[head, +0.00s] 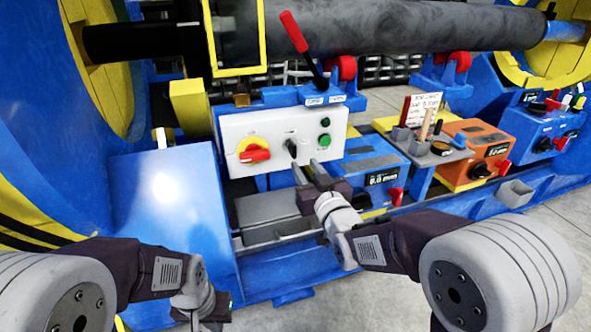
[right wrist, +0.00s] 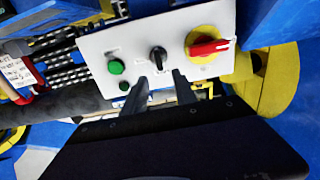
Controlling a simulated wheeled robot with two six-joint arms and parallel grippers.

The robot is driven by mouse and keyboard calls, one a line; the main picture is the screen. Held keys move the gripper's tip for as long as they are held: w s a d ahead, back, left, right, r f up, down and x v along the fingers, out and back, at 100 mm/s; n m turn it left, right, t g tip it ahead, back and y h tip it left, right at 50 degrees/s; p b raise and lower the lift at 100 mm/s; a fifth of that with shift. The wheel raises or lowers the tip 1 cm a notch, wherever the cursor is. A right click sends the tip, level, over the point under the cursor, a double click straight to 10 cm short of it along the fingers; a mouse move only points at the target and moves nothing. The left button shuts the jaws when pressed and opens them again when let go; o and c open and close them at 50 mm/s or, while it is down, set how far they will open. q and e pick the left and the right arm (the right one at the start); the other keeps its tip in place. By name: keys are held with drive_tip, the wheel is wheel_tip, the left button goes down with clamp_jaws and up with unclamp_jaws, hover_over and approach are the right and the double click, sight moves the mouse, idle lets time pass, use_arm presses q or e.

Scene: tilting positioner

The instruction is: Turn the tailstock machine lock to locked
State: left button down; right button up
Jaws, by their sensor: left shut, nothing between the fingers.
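A light grey control panel (head: 278,140) carries a red rotary handle on a yellow disc (head: 254,151), a black selector knob (head: 291,147) and two green buttons (head: 325,140). Its labels are too small to read, so I cannot tell which control is the tailstock machine lock. My right gripper (head: 308,172) is open and empty, just in front of the panel below the black knob. In the right wrist view the knob (right wrist: 158,57) stands slightly beyond the two spread fingers (right wrist: 160,90). My left gripper (head: 208,318) is shut and empty, low at the bottom of the head view.
A red-gripped lever (head: 295,35) rises above the panel. A large grey pipe (head: 400,35) runs behind. To the right stand a blue box with a display (head: 375,175), an orange box (head: 485,150) and another blue unit (head: 545,130). A broad blue housing (head: 165,210) stands left.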

sight(295, 150)
drive_tip(key=shift+w+r, duration=0.1)
drive_tip(key=b+x, duration=0.2)
drive_tip(key=x, duration=0.7)
clamp_jaws()
